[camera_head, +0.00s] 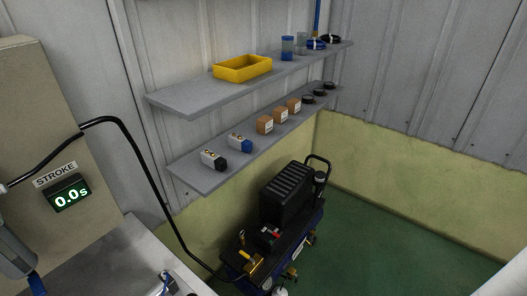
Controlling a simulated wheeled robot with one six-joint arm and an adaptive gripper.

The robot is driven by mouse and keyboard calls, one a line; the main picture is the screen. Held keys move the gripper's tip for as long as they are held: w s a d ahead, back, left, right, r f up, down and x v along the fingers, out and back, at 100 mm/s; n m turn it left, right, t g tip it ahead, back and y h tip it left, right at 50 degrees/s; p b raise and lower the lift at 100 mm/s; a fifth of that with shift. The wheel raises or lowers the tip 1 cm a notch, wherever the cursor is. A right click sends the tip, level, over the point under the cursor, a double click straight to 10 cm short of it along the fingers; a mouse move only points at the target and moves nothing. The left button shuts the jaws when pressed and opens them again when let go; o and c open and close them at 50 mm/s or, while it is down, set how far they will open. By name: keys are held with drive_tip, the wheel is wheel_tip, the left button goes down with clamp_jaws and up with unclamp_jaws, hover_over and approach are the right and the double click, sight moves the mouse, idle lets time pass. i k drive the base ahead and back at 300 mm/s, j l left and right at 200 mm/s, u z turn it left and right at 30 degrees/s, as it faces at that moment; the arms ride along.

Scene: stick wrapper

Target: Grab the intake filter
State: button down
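A dark compressor (286,190) with a ribbed black cover stands on the green floor below the shelves. A small dark cylinder (321,176) with a pale top stands at its far end, beside the black handle. Several flat black round pieces (307,99) lie at the right end of the lower shelf. I cannot tell which of these, if any, is the intake filter. No clear gripper fingers show in this view.
The upper shelf (185,97) bears a yellow bin (243,68), a blue jar (288,48) and dark coils. The lower shelf (200,178) bears small cartons (265,125) and two white-labelled parts (213,160). Floor right is clear.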

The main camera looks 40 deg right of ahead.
sight(321, 176)
drive_tip(key=i+l, duration=0.2)
drive_tip(key=l, duration=0.25)
drive_tip(key=i+l+z, duration=0.15)
drive_tip(key=l, duration=0.35)
drive_tip(key=i+l, duration=0.35)
drive_tip(key=i+l+z, duration=0.15)
drive_tip(key=l, duration=0.35)
drive_tip(key=i, duration=0.1)
